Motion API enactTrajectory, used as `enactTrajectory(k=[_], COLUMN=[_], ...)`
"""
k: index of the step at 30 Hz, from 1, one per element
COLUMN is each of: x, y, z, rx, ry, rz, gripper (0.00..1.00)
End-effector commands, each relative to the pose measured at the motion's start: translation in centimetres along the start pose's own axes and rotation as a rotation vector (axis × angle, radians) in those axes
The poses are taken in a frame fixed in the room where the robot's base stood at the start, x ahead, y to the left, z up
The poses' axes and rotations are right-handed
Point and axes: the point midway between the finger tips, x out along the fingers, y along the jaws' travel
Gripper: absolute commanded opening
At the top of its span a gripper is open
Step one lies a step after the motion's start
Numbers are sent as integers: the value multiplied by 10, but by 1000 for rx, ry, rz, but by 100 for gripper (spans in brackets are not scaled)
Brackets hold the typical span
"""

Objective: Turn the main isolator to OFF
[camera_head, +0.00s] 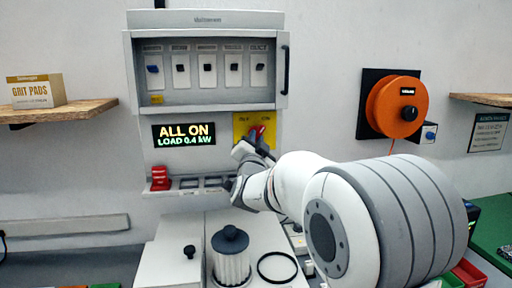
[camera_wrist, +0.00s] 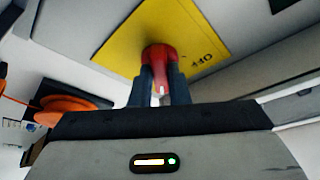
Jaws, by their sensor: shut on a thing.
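The main isolator is a red rotary handle (camera_head: 257,133) on a yellow plate (camera_head: 240,120), on the lower right front of the grey switch panel. In the wrist view the red handle (camera_wrist: 158,58) sits between my two dark fingers, and the yellow plate (camera_wrist: 120,45) shows the word OFF to its right. My gripper (camera_wrist: 160,92) is shut on the handle. In the head view my gripper (camera_head: 256,148) reaches the plate and partly hides the handle. The panel's display (camera_head: 184,134) reads "ALL ON" and "LOAD 0.4 kW".
A row of several small switches (camera_head: 207,68) sits behind the panel's upper window, with a dark handle (camera_head: 285,70) at its right. Red items (camera_head: 160,178) rest on the ledge below. A filter cartridge (camera_head: 231,258) stands in front. An orange reel (camera_head: 396,106) hangs at right.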

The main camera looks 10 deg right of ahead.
Motion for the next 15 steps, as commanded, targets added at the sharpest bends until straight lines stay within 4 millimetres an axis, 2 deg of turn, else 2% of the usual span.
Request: enactTrajectory(k=[3,15], x=[-3,-3], y=[8,11], z=[6,5], rx=[-77,-422], ry=[4,5], rz=[-33,-174], gripper=[0,0])
